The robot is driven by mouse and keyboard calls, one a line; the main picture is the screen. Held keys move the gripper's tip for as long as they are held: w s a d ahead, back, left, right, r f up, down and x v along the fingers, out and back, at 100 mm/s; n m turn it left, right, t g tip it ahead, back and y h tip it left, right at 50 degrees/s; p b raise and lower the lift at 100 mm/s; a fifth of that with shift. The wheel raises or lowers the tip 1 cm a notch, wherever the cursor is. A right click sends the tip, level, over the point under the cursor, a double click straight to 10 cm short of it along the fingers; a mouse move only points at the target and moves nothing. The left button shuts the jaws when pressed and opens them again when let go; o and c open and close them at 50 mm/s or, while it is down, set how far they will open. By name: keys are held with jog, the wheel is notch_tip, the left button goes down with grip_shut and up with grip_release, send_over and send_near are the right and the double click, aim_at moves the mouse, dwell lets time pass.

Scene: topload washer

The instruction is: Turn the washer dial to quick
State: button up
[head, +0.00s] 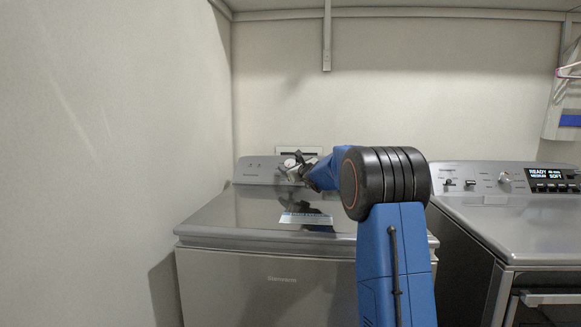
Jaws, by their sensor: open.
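The topload washer (280,284) stands left of centre, grey, with its lid shut. Its control panel (250,168) rises at the back. A pale round dial (289,163) shows on the panel, partly covered by my gripper (296,164). My gripper is open and reaches to the panel at the dial. It is small here, and I cannot tell whether the fingers touch the dial or stand around it. The dial's markings and pointer are too small to read. My blue arm hides the right part of the panel.
A second machine (520,214) with a lit display (549,174) and its own knob (504,178) stands at the right, across a narrow gap. A wall is close on the left. A shelf (400,14) with a bracket (327,40) hangs above.

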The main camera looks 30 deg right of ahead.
jog(key=shift+w, duration=0.25)
jog(key=c, duration=1)
jog(key=shift+d+r+n+y, duration=0.1)
jog(key=shift+n+y, duration=0.2)
jog(key=shift+n, duration=0.1)
jog(key=shift+n+y, duration=0.5)
jog(key=shift+y, duration=0.2)
jog(key=o, duration=1)
